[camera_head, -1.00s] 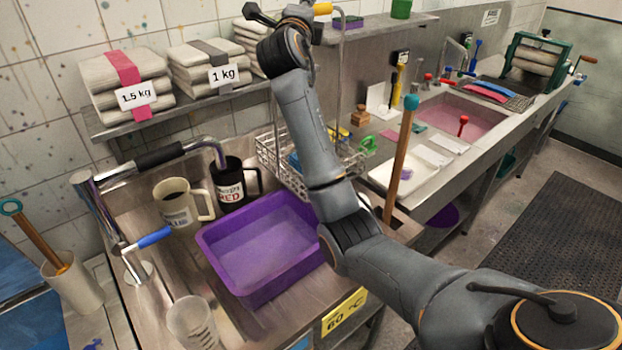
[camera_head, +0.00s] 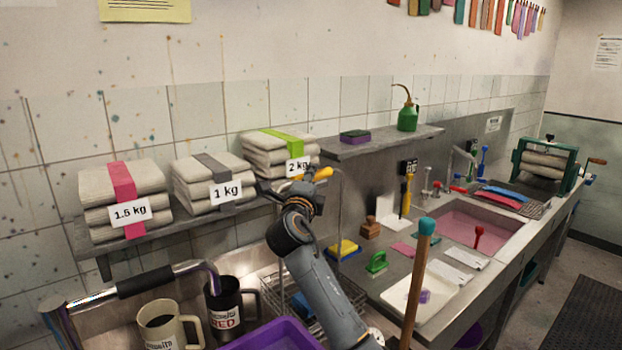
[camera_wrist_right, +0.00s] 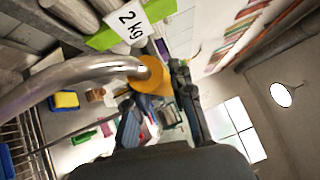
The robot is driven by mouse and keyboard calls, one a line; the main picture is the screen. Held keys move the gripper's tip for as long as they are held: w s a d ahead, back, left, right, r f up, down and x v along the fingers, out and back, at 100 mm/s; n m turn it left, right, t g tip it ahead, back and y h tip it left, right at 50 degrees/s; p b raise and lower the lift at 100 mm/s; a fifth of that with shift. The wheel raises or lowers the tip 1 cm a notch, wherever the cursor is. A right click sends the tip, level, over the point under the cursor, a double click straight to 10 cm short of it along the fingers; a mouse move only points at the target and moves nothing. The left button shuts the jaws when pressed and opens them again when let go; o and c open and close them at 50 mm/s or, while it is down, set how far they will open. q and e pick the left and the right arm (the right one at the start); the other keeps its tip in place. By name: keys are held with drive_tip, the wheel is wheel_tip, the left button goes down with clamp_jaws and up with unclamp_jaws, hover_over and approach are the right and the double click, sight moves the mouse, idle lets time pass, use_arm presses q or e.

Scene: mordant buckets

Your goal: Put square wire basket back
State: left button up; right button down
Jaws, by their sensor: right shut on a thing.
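The square wire basket (camera_head: 290,296) is low in the head view, behind the purple tub (camera_head: 265,338) and partly hidden by my right arm. Its tall metal handle rises to a yellow-orange grip. My right gripper (camera_head: 312,184) is shut on that grip, level with the towel shelf. In the right wrist view the curved handle (camera_wrist_right: 70,78) runs to the orange grip (camera_wrist_right: 152,76) at my right gripper (camera_wrist_right: 160,105), and basket wires (camera_wrist_right: 25,135) show at the left. I cannot tell whether the basket's bottom touches anything. My left gripper is out of view.
Towel stacks labelled 1.5 kg (camera_head: 122,200), 1 kg (camera_head: 212,183) and 2 kg (camera_head: 280,155) fill the shelf behind my gripper. Two mugs (camera_head: 168,328) (camera_head: 228,310) stand left of the basket. A wooden stick (camera_head: 416,290) rises at the right. A yellow-blue sponge (camera_head: 343,250) lies behind.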

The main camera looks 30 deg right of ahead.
drive_tip(key=shift+d+f, duration=0.15)
drive_tip(key=shift+f, duration=0.3)
drive_tip(key=c, duration=1.5)
unclamp_jaws()
drive_tip(key=shift+f, duration=0.25)
drive_tip(key=shift+c, duration=0.2)
drive_tip(key=o, duration=0.4)
drive_tip(key=shift+r, duration=0.1)
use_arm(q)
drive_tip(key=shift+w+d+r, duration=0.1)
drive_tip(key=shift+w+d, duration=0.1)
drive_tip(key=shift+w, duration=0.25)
use_arm(e)
drive_tip(key=shift+s, duration=0.1)
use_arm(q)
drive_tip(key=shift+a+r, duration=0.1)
